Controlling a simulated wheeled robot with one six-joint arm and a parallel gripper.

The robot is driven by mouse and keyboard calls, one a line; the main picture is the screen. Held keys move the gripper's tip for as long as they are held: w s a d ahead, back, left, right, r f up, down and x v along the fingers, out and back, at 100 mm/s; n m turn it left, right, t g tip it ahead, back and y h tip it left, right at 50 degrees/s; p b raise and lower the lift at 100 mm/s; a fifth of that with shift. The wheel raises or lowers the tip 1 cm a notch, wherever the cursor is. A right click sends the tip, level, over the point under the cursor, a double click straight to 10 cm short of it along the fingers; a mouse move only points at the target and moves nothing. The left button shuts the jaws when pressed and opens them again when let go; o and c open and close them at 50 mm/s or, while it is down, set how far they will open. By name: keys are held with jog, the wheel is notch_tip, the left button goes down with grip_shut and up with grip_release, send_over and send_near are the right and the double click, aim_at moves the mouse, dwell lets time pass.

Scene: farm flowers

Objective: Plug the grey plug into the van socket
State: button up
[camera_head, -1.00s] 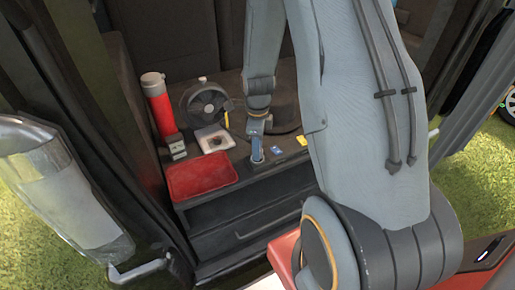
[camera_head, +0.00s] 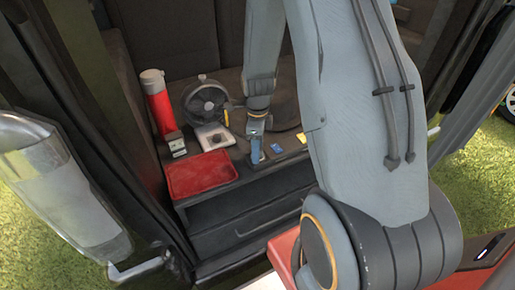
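My gripper (camera_head: 256,152) points down over the dark shelf in the back of the van, just right of a white square plate with a dark round centre (camera_head: 214,137). The plate may be the van socket, but it is too small to tell. My gripper's fingertips are small and seen from behind, so I cannot tell whether they are open or hold anything. A small grey block (camera_head: 176,144) stands left of the plate; I cannot tell whether it is the grey plug. The two are apart.
A red cylinder with a pale cap (camera_head: 158,101) stands at the shelf's left. A dark round fan (camera_head: 206,100) stands behind the plate. A red tray (camera_head: 203,174) lies in front. A blue card (camera_head: 277,148) and a yellow card (camera_head: 301,138) lie right of my gripper.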

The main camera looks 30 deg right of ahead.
jog(key=shift+r, duration=0.1)
jog(key=shift+r+b, duration=0.55)
jog(key=shift+r, duration=3.25)
jog(key=s+a+r+n, duration=0.3)
jog(key=s+a+n, duration=0.2)
jog(key=n, duration=0.7)
jog(key=s+a+r+n, duration=0.4)
jog(key=s+n, duration=0.5)
jog(key=n, duration=0.4)
jog(key=shift+a+r+t, duration=0.25)
jog(key=shift+a+t, duration=0.05)
jog(key=shift+a, duration=0.4)
